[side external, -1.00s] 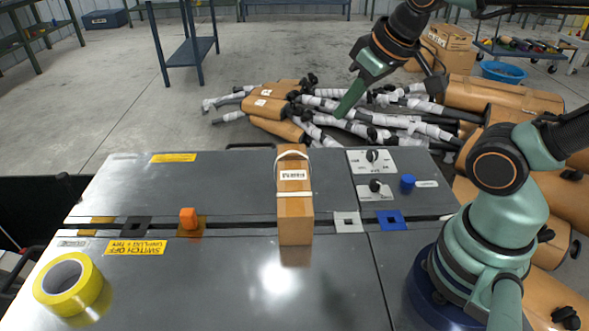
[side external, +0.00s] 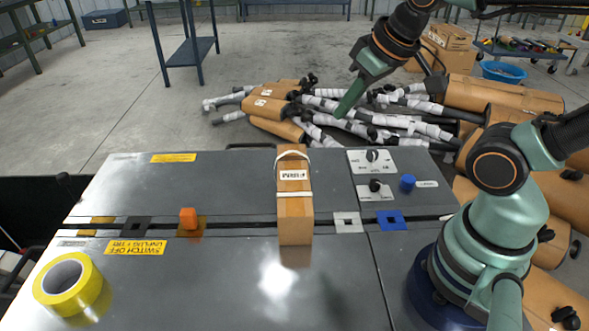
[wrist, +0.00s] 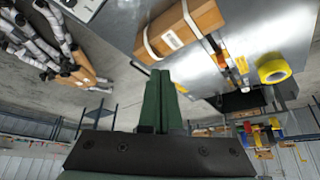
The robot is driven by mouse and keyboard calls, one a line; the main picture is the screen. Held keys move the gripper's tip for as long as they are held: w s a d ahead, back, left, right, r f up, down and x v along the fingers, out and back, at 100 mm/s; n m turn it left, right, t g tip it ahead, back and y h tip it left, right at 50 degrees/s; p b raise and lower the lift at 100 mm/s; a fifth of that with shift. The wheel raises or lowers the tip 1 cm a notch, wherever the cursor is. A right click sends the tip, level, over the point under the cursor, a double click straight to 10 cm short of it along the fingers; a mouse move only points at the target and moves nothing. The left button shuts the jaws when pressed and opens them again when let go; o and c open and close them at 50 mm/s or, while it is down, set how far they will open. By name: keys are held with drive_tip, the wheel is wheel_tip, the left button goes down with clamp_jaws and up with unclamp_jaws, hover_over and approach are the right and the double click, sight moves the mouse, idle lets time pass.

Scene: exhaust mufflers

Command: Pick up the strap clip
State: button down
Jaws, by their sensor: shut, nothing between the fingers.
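No part is plainly recognizable as the strap clip, and I cannot tell which small part it is. A short blue cylinder (side external: 407,183) stands at the table's right. White straps (side external: 294,194) circle the box; no separate clip shows on them. My gripper (side external: 343,111) is raised, beyond the table's far edge in the picture, well apart from these things. In the wrist view my gripper (wrist: 158,78) has its green fingers together and empty.
A yellow tape roll (side external: 70,284) lies at front left. Control plates (side external: 370,162) are at back right. Wrapped mufflers (side external: 400,125) lie behind the table. The front middle is clear.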

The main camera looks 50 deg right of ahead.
idle(0.3)
drive_tip(key=shift+c, duration=2.2)
unclamp_jaws()
drive_tip(key=shift+w, duration=0.1)
drive_tip(key=m+g, duration=0.6)
drive_tip(key=m, duration=0.3)
hover_over(187, 212)
wheel_tip(187, 212, down, 13)
wheel_tip(187, 212, down, 12)
drive_tip(key=shift+w, duration=0.1)
